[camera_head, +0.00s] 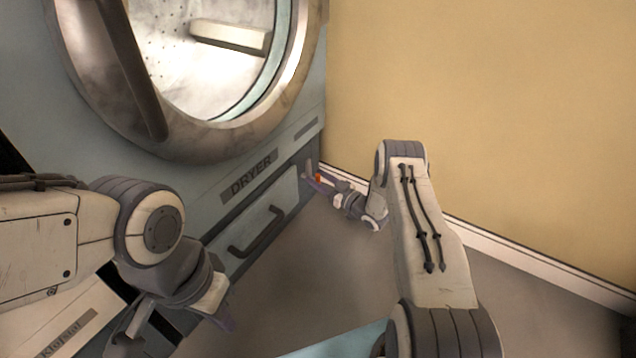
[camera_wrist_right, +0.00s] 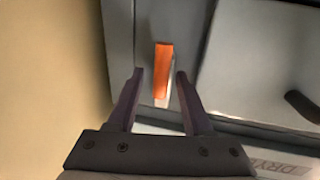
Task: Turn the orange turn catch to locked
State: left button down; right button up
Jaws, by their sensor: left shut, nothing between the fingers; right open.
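The orange turn catch (camera_wrist_right: 163,58) is a narrow upright bar in the right wrist view, with a pale lower end, on the grey dryer front. In the head view my right gripper (camera_head: 312,181) reaches that spot. My left gripper (camera_head: 224,317) is shut and empty at lower left, away from the catch.
The dryer (camera_head: 215,180) has a round open door ring (camera_head: 200,145) above and a lower panel with a dark handle (camera_head: 258,232). A yellow wall (camera_head: 490,100) with white skirting (camera_head: 530,256) stands close on the right. The floor (camera_head: 300,270) between my arms is clear.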

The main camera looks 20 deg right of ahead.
jog(key=shift+w, duration=0.1)
grip_shut()
